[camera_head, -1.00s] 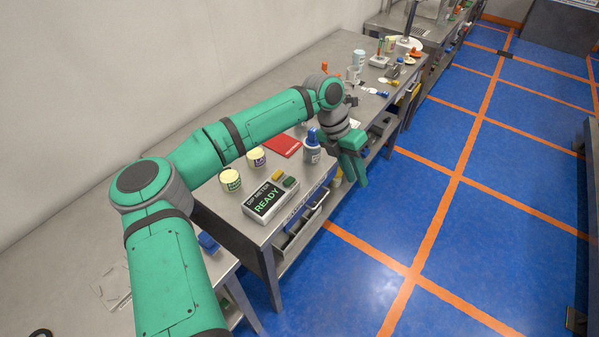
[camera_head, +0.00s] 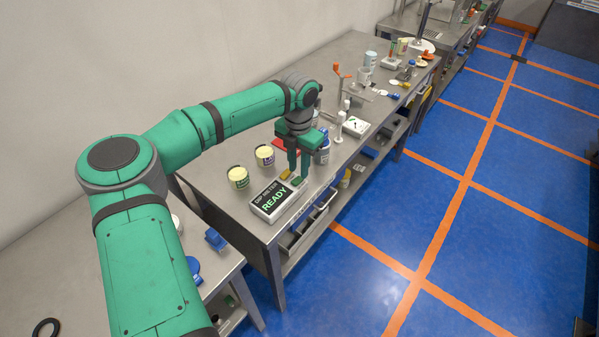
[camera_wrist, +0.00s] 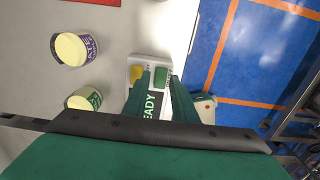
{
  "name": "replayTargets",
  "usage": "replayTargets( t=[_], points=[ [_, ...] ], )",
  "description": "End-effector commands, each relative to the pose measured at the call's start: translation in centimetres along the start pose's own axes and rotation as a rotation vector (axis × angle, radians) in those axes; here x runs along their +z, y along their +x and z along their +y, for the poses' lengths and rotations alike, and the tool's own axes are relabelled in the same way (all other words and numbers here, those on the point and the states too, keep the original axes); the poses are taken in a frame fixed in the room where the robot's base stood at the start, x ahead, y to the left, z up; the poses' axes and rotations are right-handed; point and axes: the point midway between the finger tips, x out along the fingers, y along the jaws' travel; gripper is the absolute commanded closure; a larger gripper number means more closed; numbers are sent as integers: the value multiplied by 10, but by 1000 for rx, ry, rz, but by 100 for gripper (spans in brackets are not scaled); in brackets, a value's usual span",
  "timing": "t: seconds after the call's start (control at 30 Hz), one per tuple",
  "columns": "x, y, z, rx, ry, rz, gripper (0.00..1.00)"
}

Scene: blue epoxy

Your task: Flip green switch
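The dip meter (camera_head: 271,200) is a light grey box with a black "DIP METER READY" display, lying on the steel table near its front edge. The green switch (camera_head: 299,181) sits at its far end, beside a yellow switch (camera_head: 286,175). In the wrist view the green switch (camera_wrist: 161,78) appears beyond and between my fingertips, with the yellow switch (camera_wrist: 137,73) to its left. My gripper (camera_head: 298,170) points down over the switch end of the meter. Its two green fingers (camera_wrist: 160,84) are apart with nothing held between them. Whether a fingertip touches a switch is unclear.
Two yellow-topped jars (camera_head: 238,178) (camera_head: 265,155) stand left of and behind the meter. A red book (camera_head: 285,146) and a blue-capped bottle (camera_head: 322,152) are close to my gripper. The floor beyond the table's front edge is clear.

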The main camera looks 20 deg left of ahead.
Motion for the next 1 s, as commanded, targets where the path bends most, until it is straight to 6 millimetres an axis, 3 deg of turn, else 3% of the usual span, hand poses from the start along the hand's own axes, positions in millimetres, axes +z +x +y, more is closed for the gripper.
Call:
replayTargets(
  t=[0.23, 0.57, 0.6, 0.7, 1.0],
  points=[
    [2, 25, -2, -1, 3, -1, 75],
    [2, 29, -2, -1, 3, -1, 75],
    [2, 29, -2, -1, 3, -1, 77],
    [2, 29, -2, -1, 3, -1, 100],
    [-2, 28, 0, 0, 1, -54, 100]
  ],
)
